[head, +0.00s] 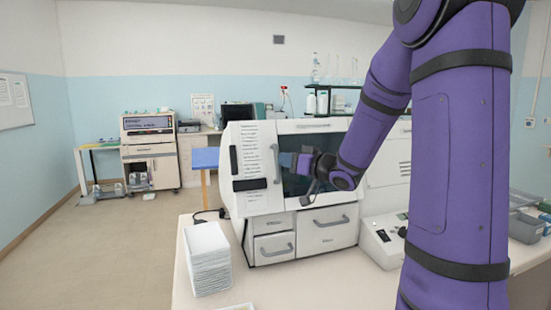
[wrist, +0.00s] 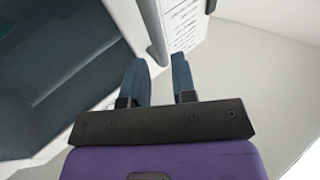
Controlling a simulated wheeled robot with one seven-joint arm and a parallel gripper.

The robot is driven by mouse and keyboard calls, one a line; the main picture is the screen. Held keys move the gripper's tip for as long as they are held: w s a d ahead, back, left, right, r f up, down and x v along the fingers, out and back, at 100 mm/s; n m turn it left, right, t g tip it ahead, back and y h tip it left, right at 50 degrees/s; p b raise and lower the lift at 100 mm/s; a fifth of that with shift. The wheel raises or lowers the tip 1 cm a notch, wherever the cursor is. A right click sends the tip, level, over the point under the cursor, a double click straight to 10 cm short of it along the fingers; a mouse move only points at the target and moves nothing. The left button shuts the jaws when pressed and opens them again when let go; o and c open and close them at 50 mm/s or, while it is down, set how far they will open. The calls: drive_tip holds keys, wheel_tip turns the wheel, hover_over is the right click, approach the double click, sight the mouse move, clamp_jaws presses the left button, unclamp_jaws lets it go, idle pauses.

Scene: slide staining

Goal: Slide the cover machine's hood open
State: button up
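The cover machine (head: 318,132) is a white cabinet on the bench, with a dark-windowed hood (head: 296,187) on its front. A grey upright handle (head: 275,165) stands at the hood's left side. My gripper (head: 284,160) is in front of the machine, just right of the handle in the head view. In the wrist view, the dark window (wrist: 50,75) is on the left. The handle (wrist: 154,35) reaches down to the space between my blue fingertips (wrist: 158,62). My fingers are apart, with gaps showing beside the handle; I cannot tell whether either touches it.
A stack of white trays (head: 207,260) stands on the bench front left. Drawers with grey handles (head: 328,222) lie below the hood. A white device with a small display (head: 383,240) stands to the right. Open floor (head: 110,250) lies left of the bench.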

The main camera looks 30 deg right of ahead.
sight(277, 157)
drive_tip(key=shift+x, duration=2.35)
clamp_jaws()
